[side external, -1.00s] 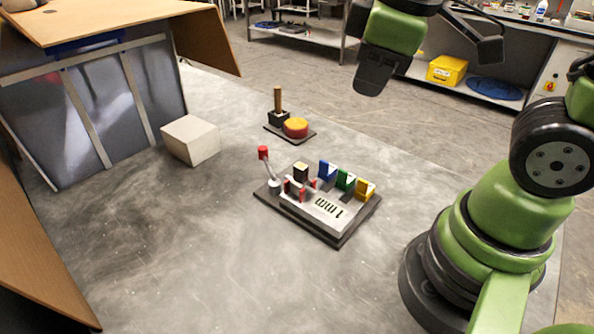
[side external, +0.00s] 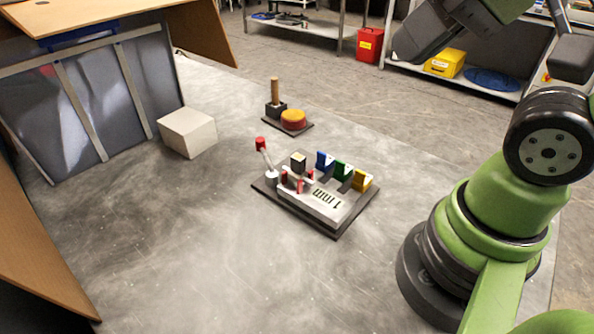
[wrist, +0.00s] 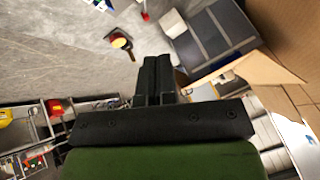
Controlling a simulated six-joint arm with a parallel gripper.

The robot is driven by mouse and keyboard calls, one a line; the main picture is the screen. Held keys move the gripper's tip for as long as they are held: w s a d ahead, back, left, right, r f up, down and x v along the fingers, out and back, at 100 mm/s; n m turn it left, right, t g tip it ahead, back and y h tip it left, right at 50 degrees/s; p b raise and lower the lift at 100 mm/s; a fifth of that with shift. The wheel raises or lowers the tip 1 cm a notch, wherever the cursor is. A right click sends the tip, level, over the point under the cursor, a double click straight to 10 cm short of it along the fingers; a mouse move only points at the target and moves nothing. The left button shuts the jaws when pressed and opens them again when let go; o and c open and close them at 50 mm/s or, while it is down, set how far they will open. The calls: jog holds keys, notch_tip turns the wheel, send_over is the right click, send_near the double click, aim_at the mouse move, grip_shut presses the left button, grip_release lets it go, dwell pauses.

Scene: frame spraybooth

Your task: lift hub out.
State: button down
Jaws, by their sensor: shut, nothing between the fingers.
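A dark fixture board (side external: 337,232) lies on the grey table, with a grey block marked "1 mm", a red-knobbed lever (side external: 261,145) and red clamp parts (side external: 300,186). A dark block with a pale top (side external: 298,162) stands between the red parts. I cannot tell for sure whether it is the hub. My gripper (side external: 410,45) is high above the table, up and right of the board, partly cut off by the top edge. In the wrist view its two black fingers (wrist: 153,78) are together and empty, well away from the board.
Behind stands a small base with a wooden-handled tool (side external: 275,92) and an orange-topped disc (side external: 293,117). A pale box (side external: 187,132) sits by the grey-panelled booth (side external: 90,105). The front table is clear.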

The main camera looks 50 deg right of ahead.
jog(key=c, duration=1)
grip_release()
jog(key=shift+o, duration=0.2)
jog(key=n+g+h, duration=0.2)
jog(key=n+g, duration=0.2)
jog(key=g, duration=0.2)
send_over(298, 157)
jog(key=f, duration=1.7)
jog(key=shift+s+a+f, duration=0.15)
jog(key=shift+s+f, duration=0.1)
jog(key=shift+f, duration=0.05)
jog(key=shift+t, duration=0.3)
jog(key=shift+w+f, duration=0.15)
jog(key=shift+f, duration=1.25)
jog(key=shift+w+f, duration=0.1)
jog(key=shift+f, duration=1.3)
